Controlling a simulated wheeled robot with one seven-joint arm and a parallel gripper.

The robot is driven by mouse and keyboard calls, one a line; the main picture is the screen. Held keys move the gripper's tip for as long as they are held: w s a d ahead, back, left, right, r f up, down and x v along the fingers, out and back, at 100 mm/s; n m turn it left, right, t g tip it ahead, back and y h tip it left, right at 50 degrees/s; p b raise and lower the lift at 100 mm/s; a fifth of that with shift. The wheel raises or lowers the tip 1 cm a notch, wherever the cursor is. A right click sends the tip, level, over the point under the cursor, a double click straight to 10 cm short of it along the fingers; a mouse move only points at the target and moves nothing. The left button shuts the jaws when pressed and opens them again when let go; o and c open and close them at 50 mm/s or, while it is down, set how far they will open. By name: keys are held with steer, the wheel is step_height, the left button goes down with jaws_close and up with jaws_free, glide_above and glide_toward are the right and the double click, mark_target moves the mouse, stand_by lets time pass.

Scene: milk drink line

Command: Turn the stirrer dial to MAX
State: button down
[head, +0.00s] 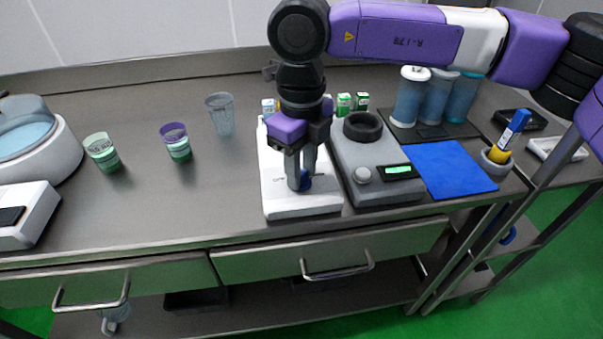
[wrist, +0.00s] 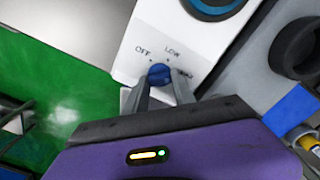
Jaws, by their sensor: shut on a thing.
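The stirrer (head: 322,203) is a white box on the steel bench in the head view; its front panel also shows in the wrist view (wrist: 195,38). Its small blue dial (wrist: 159,72) sits between the tips of my gripper (wrist: 160,80), which is shut on it. In the wrist view the OFF and LOW marks are readable, and a third mark right of the dial is partly covered by a finger. I cannot tell which mark the dial points to. In the head view my gripper (head: 299,186) points down at the front of the stirrer, with a bit of blue dial showing.
A grey device (head: 385,190) with a green display and black ring stands close on the right, beside a blue mat (head: 452,170). A clear beaker (head: 221,114) and two cups with green contents (head: 178,149) (head: 106,157) stand left, with free bench between.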

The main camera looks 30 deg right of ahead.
steer(key=shift+m+b, duration=0.5)
steer(key=shift+m, duration=0.6)
steer(key=c, duration=1)
jaws_free()
steer(key=shift+c, duration=0.2)
step_height(320, 180, up, 8)
steer(key=shift+f, duration=0.1)
